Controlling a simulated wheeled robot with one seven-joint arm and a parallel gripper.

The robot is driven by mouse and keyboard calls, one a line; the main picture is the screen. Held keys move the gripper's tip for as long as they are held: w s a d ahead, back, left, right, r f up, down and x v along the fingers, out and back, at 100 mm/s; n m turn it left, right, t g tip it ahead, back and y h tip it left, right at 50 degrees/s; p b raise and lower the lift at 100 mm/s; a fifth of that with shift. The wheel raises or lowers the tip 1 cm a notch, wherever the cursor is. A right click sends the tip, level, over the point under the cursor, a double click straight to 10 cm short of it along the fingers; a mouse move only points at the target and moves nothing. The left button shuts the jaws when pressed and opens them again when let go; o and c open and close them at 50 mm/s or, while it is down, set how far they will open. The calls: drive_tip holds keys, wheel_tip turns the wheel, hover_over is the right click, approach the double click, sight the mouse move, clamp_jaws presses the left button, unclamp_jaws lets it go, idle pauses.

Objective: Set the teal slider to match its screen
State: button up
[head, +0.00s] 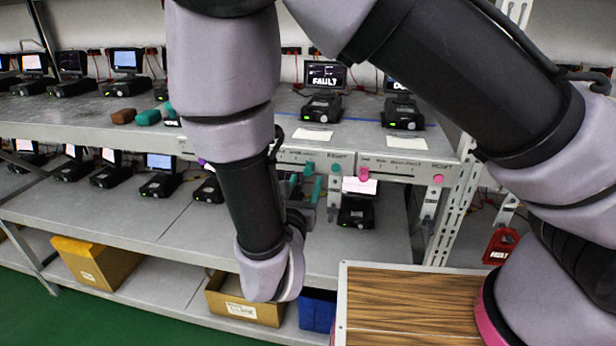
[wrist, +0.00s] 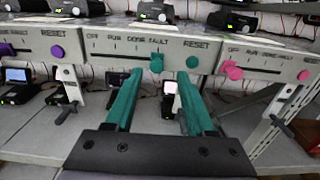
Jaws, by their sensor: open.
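The teal slider knob (wrist: 157,62) sits on a pale panel (wrist: 115,48) on the shelf's front edge, below the FAULT label. A round teal button (wrist: 192,62) by RESET is just right of it. In the head view the teal knob (head: 309,167) is below a screen (head: 325,76) reading FAULT. My gripper (wrist: 159,76) is open, its two teal fingers pointing at the panel on either side of the knob's position in the wrist view. The fingers appear empty; whether they touch the panel I cannot tell. My gripper in the head view (head: 306,184) is partly hidden by my arm.
A similar panel with a pink knob (wrist: 232,70) and pink button (wrist: 303,75) is to the right; one with a purple button (wrist: 57,51) is to the left. Dark levers (wrist: 66,114) hang below. A wooden-topped surface (head: 430,310) stands in front of the rack.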

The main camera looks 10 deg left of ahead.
drive_tip(key=s, duration=0.6)
drive_tip(key=shift+s+a, duration=0.2)
drive_tip(key=shift+s, duration=0.15)
drive_tip(key=w+d+r+m+g+h, duration=0.25)
drive_tip(key=d+r+m+g, duration=0.2)
drive_tip(key=d+m, duration=0.3)
drive_tip(key=w+d+r+m+g+h, duration=0.2)
drive_tip(key=w+d+r+m+g, duration=0.1)
drive_tip(key=d+m+g, duration=0.5)
drive_tip(key=w+d+r+m+g+h, duration=0.2)
drive_tip(key=w+d+r+m+g, duration=0.15)
drive_tip(key=d+m, duration=0.4)
drive_tip(key=s+d+r+m+t+y, duration=0.1)
drive_tip(key=d+r+m+t+y, duration=0.1)
drive_tip(key=d+r+m+y, duration=0.3)
drive_tip(key=s+d+r+m+t+y, duration=0.2)
drive_tip(key=d+r+m+y, duration=0.3)
drive_tip(key=r+m, duration=0.6)
drive_tip(key=shift+d+r+t, duration=0.15)
drive_tip(key=shift+r+t, duration=0.25)
drive_tip(key=shift+t, duration=0.2)
